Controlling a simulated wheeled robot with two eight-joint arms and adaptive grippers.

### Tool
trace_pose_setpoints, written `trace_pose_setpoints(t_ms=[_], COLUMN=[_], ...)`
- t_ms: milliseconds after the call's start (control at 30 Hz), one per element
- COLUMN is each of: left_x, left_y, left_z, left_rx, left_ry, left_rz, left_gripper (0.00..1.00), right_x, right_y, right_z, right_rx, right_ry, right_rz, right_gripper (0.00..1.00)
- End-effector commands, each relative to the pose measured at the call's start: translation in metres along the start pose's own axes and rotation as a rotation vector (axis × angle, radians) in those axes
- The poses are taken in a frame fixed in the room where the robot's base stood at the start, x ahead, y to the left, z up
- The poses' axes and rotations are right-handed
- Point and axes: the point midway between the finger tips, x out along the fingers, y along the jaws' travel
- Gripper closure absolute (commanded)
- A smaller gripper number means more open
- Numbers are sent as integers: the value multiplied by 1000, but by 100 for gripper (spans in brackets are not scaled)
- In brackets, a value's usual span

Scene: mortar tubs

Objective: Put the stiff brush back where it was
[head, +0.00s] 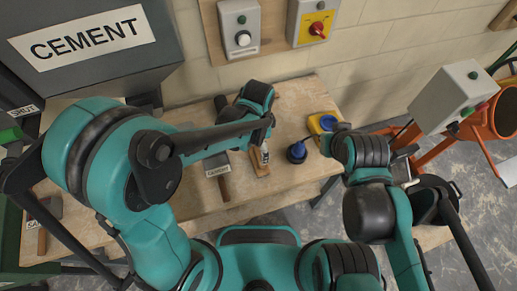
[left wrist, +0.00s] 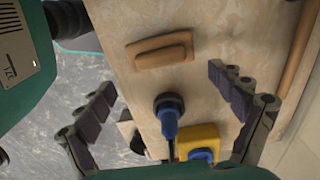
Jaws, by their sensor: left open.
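A tan wooden block (left wrist: 160,50), which may be the stiff brush, lies on the bench; its underside is hidden. A blue-handled tool with a dark round base (left wrist: 168,108) stands on the bench in line between the fingers.
The bench (head: 195,205) also bears a yellow and blue item (head: 322,123) and a wooden-handled tool (head: 223,187) by a small label. A grey CEMENT box (head: 95,75) stands at the left. An orange mixer (head: 500,110) and black bucket (head: 432,200) stand at the right.

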Motion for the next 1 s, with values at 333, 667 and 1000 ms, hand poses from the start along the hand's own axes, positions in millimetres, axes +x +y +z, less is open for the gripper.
trace_pose_setpoints(t_ms=[333, 667, 1000], left_x=[-41, -71, -135], left_y=[0, -9, -12], left_z=[0, 32, 138], left_rx=[0, -198, -878], left_ry=[0, 67, 351], left_rz=[0, -69, -291], left_gripper=[7, 7, 7], right_x=[-10, -10, -10], right_y=[0, 0, 0], right_z=[-7, -7, -7], right_rx=[0, 0, 0], right_ry=[0, 0, 0], right_rz=[0, 0, 0], right_gripper=[100, 100, 100])
